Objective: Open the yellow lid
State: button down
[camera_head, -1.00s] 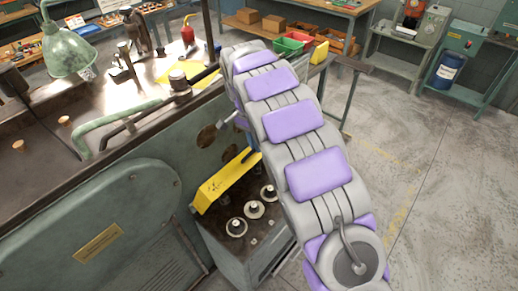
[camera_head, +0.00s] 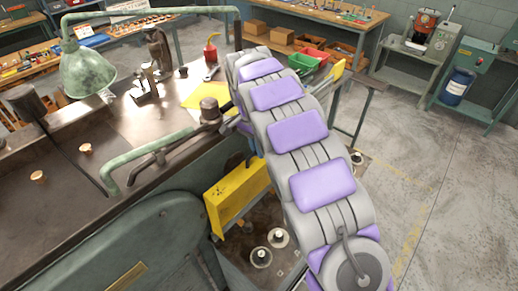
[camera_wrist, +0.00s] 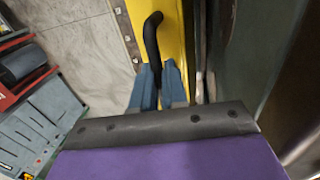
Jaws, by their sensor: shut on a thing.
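In the head view my arm hides my gripper and the handle.
Round knobs (camera_head: 261,257) stand on the box top. The green machine (camera_head: 165,235) and its bench fill the left, with a pipe handle (camera_head: 135,155) and a lamp (camera_head: 88,70). Open floor (camera_head: 440,200) lies to the right. Red and green bins (camera_head: 303,67) sit behind.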

jog(key=shift+s+f, duration=0.1)
jog(key=shift+f, duration=0.3)
jog(key=c, duration=1.5)
grip_release()
jog(key=shift+o, duration=0.8)
jog(key=shift+w+f, duration=0.1)
jog(key=shift+w, duration=0.15)
jog(key=shift+o, duration=0.9)
jog(key=shift+a, duration=0.25)
jog(key=shift+w+d+r, duration=0.15)
jog(key=shift+d+r, duration=0.05)
jog(key=shift+r, duration=0.2)
jog(key=p+v, duration=1.1)
jog(key=v, duration=0.5)
jog(key=shift+w+a+r, duration=0.15)
jog(key=shift+w+r, duration=0.05)
jog(key=shift+r, duration=0.2)
